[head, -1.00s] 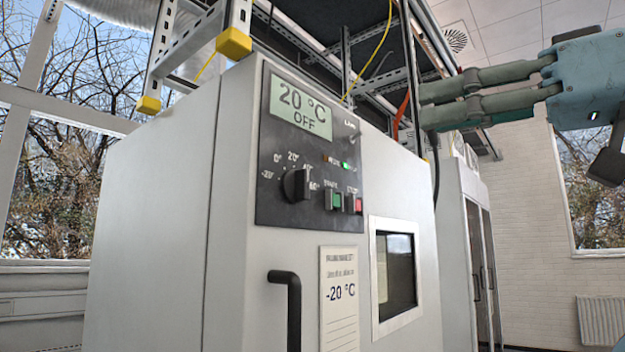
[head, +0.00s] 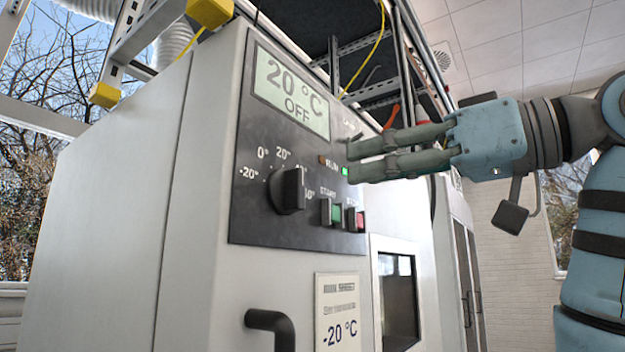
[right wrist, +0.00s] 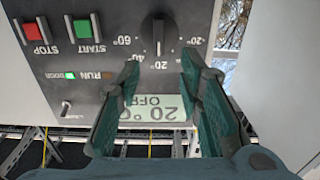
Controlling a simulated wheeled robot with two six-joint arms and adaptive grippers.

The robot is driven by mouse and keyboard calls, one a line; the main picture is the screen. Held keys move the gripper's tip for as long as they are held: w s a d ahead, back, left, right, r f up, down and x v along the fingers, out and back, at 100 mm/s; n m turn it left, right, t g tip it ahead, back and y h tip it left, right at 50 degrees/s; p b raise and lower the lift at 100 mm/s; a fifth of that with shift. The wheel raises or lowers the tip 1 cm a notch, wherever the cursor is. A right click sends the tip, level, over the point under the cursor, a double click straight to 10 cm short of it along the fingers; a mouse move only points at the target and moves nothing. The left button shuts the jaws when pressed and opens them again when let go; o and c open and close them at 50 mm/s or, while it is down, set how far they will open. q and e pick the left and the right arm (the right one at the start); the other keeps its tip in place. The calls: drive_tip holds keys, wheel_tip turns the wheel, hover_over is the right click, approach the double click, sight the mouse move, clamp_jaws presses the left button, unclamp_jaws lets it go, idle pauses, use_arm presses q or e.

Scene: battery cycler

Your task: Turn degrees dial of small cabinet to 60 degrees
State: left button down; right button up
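The black degrees dial (head: 287,190) sits on the dark control panel (head: 262,225) of the grey cabinet (head: 165,170). In the right wrist view the dial (right wrist: 158,33) appears upside down, its white mark on the 20° label. The 60° label (right wrist: 124,41) is printed beside it. The display (head: 291,92) reads 20 °C, OFF. My right gripper (head: 350,163) is open and empty, above and right of the dial in the head view. In the right wrist view its two fingers (right wrist: 160,68) are spread, with the dial beyond the gap, apparently untouched. My left gripper is not in view.
The green START (head: 332,211) and red STOP (head: 355,219) buttons are right of the dial. A toggle (right wrist: 66,108) shows in the right wrist view. A black door handle (head: 270,325) sticks out below the panel. A metal rack with yellow end caps (head: 209,12) stands overhead.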

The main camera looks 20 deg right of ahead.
sight(304, 186)
drive_tip(key=p+x, duration=0.1)
drive_tip(key=x, duration=0.9)
drive_tip(key=shift+w+d+f, duration=0.1)
drive_tip(key=shift+w+f, duration=0.05)
drive_tip(key=shift+w, duration=0.05)
drive_tip(key=shift+s, duration=0.35)
drive_tip(key=shift+w, duration=0.15)
clamp_jaws()
